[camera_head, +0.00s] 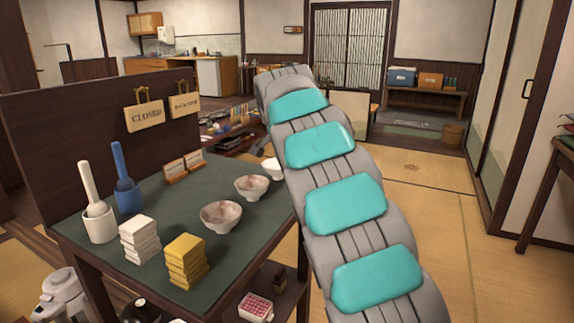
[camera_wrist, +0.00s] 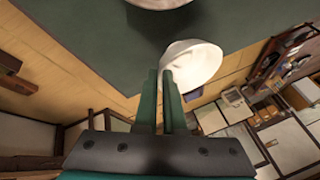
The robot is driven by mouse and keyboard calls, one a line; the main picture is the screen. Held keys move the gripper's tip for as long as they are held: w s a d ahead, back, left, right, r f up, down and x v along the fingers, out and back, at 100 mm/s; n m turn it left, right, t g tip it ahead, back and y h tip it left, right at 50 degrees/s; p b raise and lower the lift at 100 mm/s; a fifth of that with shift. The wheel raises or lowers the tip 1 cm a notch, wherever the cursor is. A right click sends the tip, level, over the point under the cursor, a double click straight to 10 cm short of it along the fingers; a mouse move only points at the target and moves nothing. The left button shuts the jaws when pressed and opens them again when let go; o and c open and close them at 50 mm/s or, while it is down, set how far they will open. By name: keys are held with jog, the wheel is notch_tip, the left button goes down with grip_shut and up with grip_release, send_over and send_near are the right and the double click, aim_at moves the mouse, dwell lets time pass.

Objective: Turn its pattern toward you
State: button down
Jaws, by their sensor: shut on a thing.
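A pale bowl (camera_head: 270,168) shows at the table's right edge in the head view, partly hidden behind my arm. In the wrist view a pale, plain-looking bowl (camera_wrist: 194,66) is at the tips of my gripper (camera_wrist: 163,82), whose two green fingers are close together on its rim. No pattern is clear on the side that shows. Two bowls with reddish-brown markings, a nearer one (camera_head: 221,217) and a farther one (camera_head: 252,188), stand upright on the dark green tabletop (camera_head: 180,215). My gripper is hidden behind my arm in the head view.
On the tabletop are a white cup (camera_head: 99,224) and a blue cup (camera_head: 129,197) with tall handles, white (camera_head: 139,240) and yellow (camera_head: 186,262) stacks, and small wooden stands (camera_head: 185,166). A dark panel (camera_head: 60,125) borders the back. Open tatami (camera_head: 440,200) lies right.

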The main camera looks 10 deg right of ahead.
jog(key=shift+f, duration=0.1)
dwell(0.4)
jog(key=c, duration=0.9)
grip_release()
jog(key=shift+r+p, duration=0.35)
jog(key=shift+r, duration=2.15)
